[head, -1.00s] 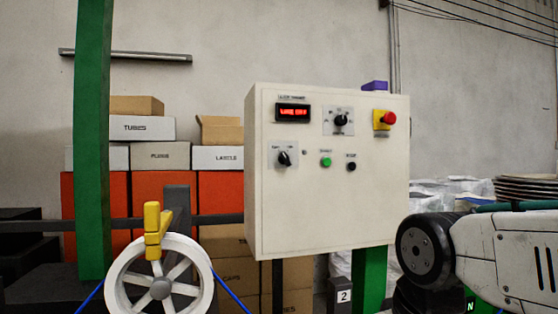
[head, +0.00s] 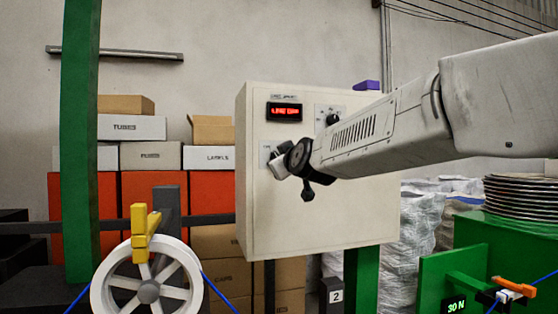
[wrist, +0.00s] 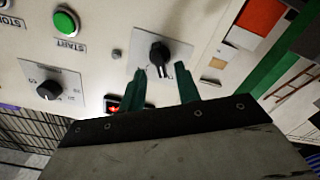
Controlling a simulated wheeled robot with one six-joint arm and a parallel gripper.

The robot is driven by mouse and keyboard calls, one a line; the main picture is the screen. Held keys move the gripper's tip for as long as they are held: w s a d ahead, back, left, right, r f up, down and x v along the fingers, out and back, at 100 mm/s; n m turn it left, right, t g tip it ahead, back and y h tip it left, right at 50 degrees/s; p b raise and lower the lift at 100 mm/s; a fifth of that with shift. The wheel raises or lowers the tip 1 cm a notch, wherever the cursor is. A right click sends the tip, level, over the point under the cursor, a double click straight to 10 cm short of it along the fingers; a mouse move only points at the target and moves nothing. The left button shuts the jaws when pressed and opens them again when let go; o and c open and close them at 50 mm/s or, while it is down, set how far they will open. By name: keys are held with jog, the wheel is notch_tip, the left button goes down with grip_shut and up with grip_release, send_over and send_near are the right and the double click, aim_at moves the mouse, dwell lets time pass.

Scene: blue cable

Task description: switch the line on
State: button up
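The cream control cabinet (head: 330,225) stands mid-view in the head view, its red display (head: 285,111) seeming to read LINE OFF. In the wrist view a black selector knob (wrist: 159,54) sits on a pale plate. My gripper (wrist: 161,71) is open, its two dark green fingers reaching to either side of this knob. Contact cannot be told. The green START button (wrist: 66,21) is left of the knob, with part of the STOP label beyond it. Another black knob (wrist: 47,90) shows lower left. In the head view my arm hides the lower knob and the buttons.
A white cable reel (head: 150,290) with a yellow part (head: 139,232) stands front left. A green stand with an orange clamp (head: 515,286) and a 30 N readout is at lower right. Boxes (head: 132,127) are stacked behind. A purple block (head: 366,85) sits atop the cabinet.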

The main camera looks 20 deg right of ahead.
jog(key=shift+w, duration=1.65)
grip_shut()
jog(key=shift+m, duration=0.4)
jog(key=m, duration=1.1)
jog(key=shift+f, duration=0.1)
grip_release()
